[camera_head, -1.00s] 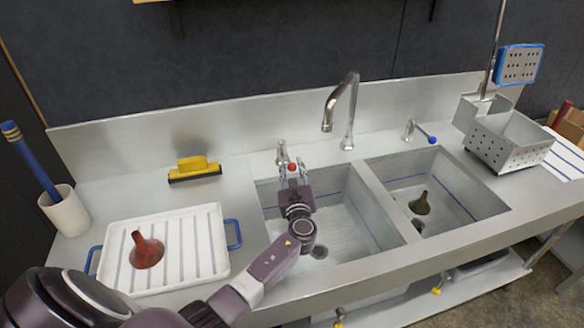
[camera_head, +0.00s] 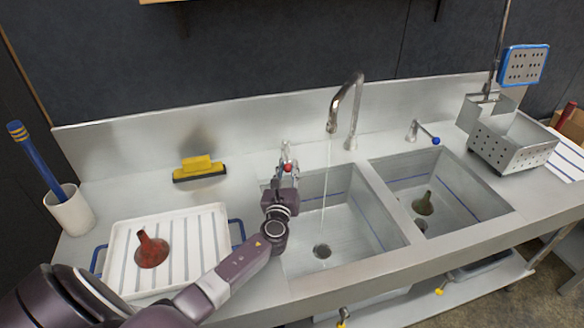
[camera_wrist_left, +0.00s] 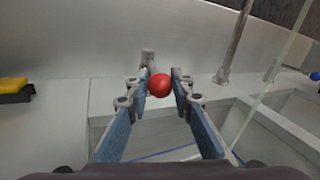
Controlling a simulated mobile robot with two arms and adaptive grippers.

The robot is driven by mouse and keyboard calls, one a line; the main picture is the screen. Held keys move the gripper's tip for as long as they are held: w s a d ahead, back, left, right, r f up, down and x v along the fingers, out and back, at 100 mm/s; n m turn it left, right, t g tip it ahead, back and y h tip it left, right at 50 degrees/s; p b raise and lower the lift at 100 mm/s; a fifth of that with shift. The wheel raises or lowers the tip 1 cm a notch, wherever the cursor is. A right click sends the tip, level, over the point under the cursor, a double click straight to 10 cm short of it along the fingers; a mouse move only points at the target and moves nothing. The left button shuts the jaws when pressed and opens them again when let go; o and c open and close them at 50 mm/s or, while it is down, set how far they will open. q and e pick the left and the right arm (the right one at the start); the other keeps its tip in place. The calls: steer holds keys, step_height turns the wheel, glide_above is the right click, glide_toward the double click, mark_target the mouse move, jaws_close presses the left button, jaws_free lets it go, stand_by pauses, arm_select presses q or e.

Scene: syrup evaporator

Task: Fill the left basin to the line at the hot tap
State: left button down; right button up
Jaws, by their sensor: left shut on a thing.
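The hot tap's red knob (camera_head: 288,168) is behind the left basin; it also shows in the left wrist view (camera_wrist_left: 160,85). My left gripper (camera_head: 286,172) is shut on this knob, one blue-padded finger on each side. The curved spout (camera_head: 350,100) points over the left basin (camera_head: 345,235), and a thin water stream (camera_head: 325,185) falls from it. A blue line (camera_head: 378,222) runs along the basin walls. The drain (camera_head: 322,251) shows as a dark round spot on the floor; I cannot make out standing water. My right gripper is not in view.
A white tray (camera_head: 208,240) with a red funnel (camera_head: 151,249) lies at left. Yellow-handled valves (camera_head: 343,315) show below the sink.

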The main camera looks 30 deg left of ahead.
arm_select(q)
steer(key=s+a+m+t+h+b, duration=0.1)
steer(key=s+a+m+h+b, duration=0.1)
steer(key=a+m+h+b, duration=0.3)
steer(key=h+b, duration=0.3)
steer(key=b, duration=0.3)
steer(key=shift+s+a+t+b, duration=0.25)
steer(key=shift+a+t+b, duration=0.05)
steer(key=shift+t+b, duration=0.1)
steer(key=shift+m, duration=0.3)
steer(key=c, duration=1.7)
jaws_free()
steer(key=shift+r, duration=0.1)
steer(key=shift+r, duration=4.9)
